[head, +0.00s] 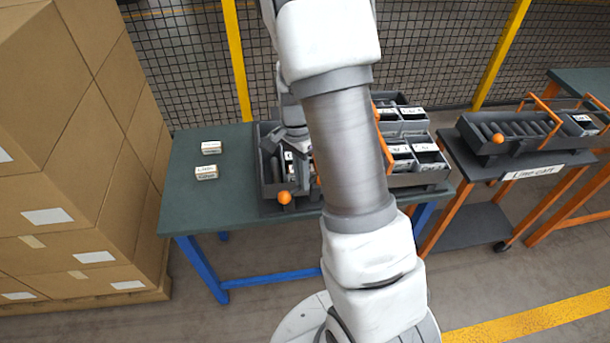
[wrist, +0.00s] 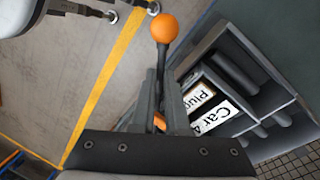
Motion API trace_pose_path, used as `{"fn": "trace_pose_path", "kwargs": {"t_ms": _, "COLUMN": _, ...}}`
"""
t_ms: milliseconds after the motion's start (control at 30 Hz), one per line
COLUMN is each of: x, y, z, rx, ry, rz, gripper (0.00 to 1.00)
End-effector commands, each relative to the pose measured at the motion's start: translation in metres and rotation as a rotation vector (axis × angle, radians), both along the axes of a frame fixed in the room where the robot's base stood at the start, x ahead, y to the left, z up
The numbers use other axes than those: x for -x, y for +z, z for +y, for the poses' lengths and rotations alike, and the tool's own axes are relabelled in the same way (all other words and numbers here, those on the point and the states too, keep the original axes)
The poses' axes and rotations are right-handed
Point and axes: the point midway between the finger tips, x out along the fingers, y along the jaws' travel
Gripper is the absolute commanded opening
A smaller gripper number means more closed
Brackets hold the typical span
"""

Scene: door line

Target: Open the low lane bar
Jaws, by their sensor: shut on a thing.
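A dark grey lane unit (head: 440,178) stands on the green-topped table, with white-labelled boxes in its lanes. A handle with an orange ball knob (head: 284,197) sticks out at its front left; the knob also shows in the wrist view (wrist: 164,28). My gripper (wrist: 160,85) is shut on the grey rod of this handle, just below the knob. A bit of orange shows between the fingers. In the head view my gripper (head: 292,160) is over the unit's left end. My arm hides the middle of the unit and most of the low lane bar there.
Two small labelled boxes (head: 208,172) lie on the table (head: 190,208) at left. Stacked cartons (head: 80,150) stand further left. At right a cart (head: 545,160) carries another lane unit with an orange bar and knob. A mesh fence closes the back.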

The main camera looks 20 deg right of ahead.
Motion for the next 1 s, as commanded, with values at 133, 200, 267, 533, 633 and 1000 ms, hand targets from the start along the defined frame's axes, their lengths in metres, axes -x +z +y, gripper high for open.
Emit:
{"fn": "trace_pose_path", "kwargs": {"t_ms": 133, "x": -0.005, "y": 0.003, "z": 0.0, "rx": -0.002, "ry": -0.105, "rz": 0.006, "gripper": 0.0}}
{"fn": "trace_pose_path", "kwargs": {"t_ms": 200, "x": -0.007, "y": 0.002, "z": 0.0, "rx": -0.002, "ry": -0.146, "rz": 0.009, "gripper": 0.0}}
{"fn": "trace_pose_path", "kwargs": {"t_ms": 267, "x": -0.008, "y": 0.002, "z": 0.0, "rx": -0.002, "ry": -0.177, "rz": 0.01, "gripper": 0.0}}
{"fn": "trace_pose_path", "kwargs": {"t_ms": 533, "x": -0.012, "y": 0.001, "z": 0.0, "rx": -0.004, "ry": -0.261, "rz": 0.015, "gripper": 0.0}}
{"fn": "trace_pose_path", "kwargs": {"t_ms": 633, "x": -0.013, "y": 0.001, "z": 0.0, "rx": -0.005, "ry": -0.275, "rz": 0.015, "gripper": 0.0}}
{"fn": "trace_pose_path", "kwargs": {"t_ms": 1000, "x": -0.013, "y": 0.001, "z": 0.0, "rx": -0.005, "ry": -0.28, "rz": 0.015, "gripper": 0.0}}
